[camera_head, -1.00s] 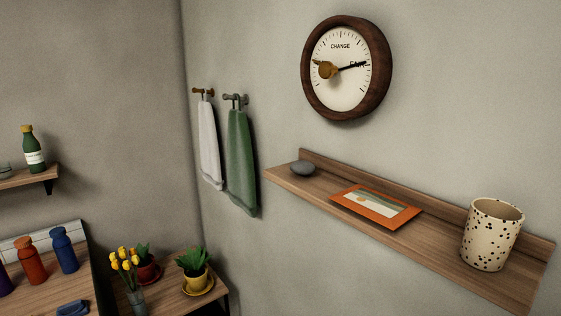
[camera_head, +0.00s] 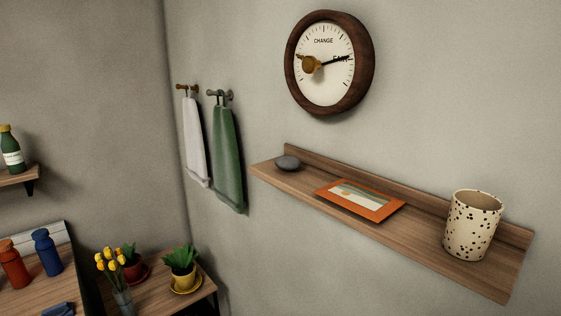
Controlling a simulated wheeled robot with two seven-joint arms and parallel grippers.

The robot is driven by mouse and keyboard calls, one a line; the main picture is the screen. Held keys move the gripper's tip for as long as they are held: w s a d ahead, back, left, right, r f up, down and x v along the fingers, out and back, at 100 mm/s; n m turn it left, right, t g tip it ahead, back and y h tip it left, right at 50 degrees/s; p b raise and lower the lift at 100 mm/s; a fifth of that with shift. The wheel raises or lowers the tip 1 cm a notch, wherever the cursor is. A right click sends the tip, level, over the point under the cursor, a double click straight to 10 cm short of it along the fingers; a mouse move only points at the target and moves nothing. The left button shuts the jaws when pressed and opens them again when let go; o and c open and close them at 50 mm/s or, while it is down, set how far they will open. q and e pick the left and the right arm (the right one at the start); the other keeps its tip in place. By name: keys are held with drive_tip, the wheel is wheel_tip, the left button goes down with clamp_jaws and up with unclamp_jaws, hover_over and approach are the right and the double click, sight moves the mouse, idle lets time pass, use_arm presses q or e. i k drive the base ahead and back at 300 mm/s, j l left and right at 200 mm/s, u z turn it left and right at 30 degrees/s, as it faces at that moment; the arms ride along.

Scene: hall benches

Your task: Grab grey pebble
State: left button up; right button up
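The grey pebble (camera_head: 288,163) is a small, smooth, dark grey oval. It rests at the left end of the wooden wall shelf (camera_head: 420,244), near the raised back strip. Nothing covers it. Neither of my grippers is in the head view.
An orange-framed picture card (camera_head: 384,209) lies flat to the right of the pebble, and a speckled cup (camera_head: 472,226) stands at the shelf's right. A round dial (camera_head: 345,96) hangs above. A green towel (camera_head: 228,160) hangs left of the shelf. Potted plants (camera_head: 181,262) stand below left.

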sight(286, 162)
drive_tip(key=j, duration=0.65)
drive_tip(key=k+j, duration=0.15)
drive_tip(key=j, duration=0.45)
drive_tip(key=j+z, duration=0.1)
drive_tip(key=j, duration=0.55)
drive_tip(key=k, duration=0.05)
